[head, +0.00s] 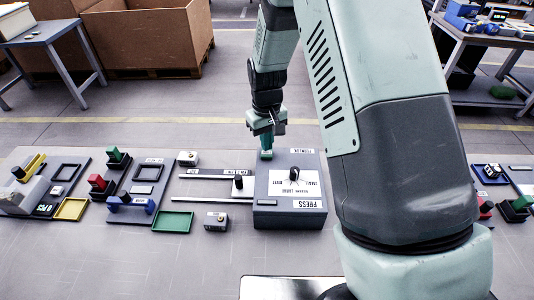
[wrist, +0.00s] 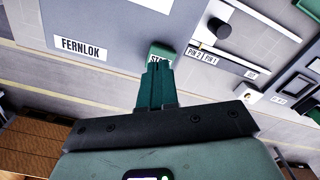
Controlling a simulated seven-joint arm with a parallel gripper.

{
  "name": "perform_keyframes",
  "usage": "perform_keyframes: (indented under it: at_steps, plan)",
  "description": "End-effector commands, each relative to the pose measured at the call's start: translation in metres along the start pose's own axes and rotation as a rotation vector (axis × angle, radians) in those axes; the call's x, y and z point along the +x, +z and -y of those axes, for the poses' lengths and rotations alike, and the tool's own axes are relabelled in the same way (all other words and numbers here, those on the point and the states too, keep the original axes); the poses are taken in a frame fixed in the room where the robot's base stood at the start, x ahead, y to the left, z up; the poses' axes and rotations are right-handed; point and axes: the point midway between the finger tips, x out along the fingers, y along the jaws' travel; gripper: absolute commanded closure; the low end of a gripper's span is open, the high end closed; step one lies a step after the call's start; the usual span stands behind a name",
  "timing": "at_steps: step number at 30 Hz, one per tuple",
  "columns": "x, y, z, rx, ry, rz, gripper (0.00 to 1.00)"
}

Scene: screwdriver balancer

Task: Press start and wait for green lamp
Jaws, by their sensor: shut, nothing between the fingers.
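The grey press box (head: 311,209) stands on the table with a white dial plate and a black knob (head: 293,174) on top. It carries a FERNLOK label (wrist: 84,48) and a PRESS label. The green start button (wrist: 163,50), with a partly covered "STA" label, is on the box. My gripper (wrist: 157,66) is shut and empty, pointing down, its fingertips at the button and covering part of it. In the head view my gripper (head: 266,146) is over the box's back left corner. I cannot tell whether it touches or presses the button. No lit lamp can be made out.
Fixtures with coloured handles stand further left (head: 118,156) and right. Bare table lies in front.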

Motion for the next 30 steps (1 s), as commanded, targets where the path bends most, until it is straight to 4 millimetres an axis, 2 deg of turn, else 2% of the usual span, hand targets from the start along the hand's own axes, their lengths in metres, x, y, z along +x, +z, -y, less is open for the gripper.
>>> perform_keyframes:
  at_steps: [30]
  plan:
    - [0.0065, 0.0001, 0.0, 0.0, 0.0, 0.001, 1.0]
